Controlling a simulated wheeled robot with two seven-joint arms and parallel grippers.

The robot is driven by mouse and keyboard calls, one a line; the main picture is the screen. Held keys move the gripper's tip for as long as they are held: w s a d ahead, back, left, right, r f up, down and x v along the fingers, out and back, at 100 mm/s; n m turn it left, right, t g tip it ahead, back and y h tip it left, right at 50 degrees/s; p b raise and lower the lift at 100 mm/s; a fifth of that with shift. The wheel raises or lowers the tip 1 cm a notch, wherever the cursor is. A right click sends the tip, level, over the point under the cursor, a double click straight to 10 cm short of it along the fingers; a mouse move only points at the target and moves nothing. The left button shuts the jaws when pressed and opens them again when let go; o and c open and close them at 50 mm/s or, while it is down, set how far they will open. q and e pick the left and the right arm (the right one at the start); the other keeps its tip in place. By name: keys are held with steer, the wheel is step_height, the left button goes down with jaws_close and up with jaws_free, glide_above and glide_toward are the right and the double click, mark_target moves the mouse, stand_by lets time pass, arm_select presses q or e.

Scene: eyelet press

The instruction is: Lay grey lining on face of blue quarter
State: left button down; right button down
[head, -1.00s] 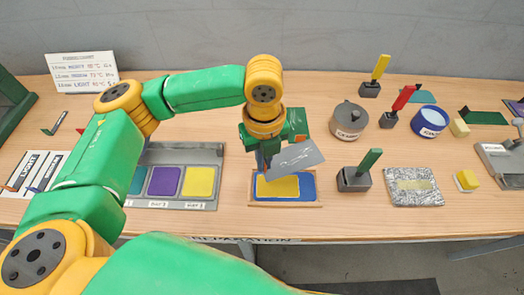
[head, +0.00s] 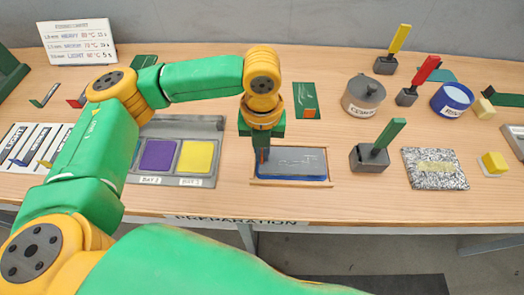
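The grey lining (head: 297,161) lies flat, or nearly so, over the blue quarter (head: 292,179) in a shallow wooden tray (head: 330,181). Only a blue strip shows along the lining's near edge; the rest of the quarter's face is hidden. My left gripper (head: 262,160) points down at the lining's left end, touching it or just above it. Its fingers are seen edge-on, so I cannot tell whether they still pinch the lining. My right gripper is out of view.
A grey rack with purple (head: 159,155) and yellow (head: 196,156) pieces stands left of the tray.

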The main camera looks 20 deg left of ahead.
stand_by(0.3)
arm_select(q)
steer(key=shift+f, duration=0.65)
steer(key=c, duration=1)
jaws_free()
steer(key=shift+o, duration=0.2)
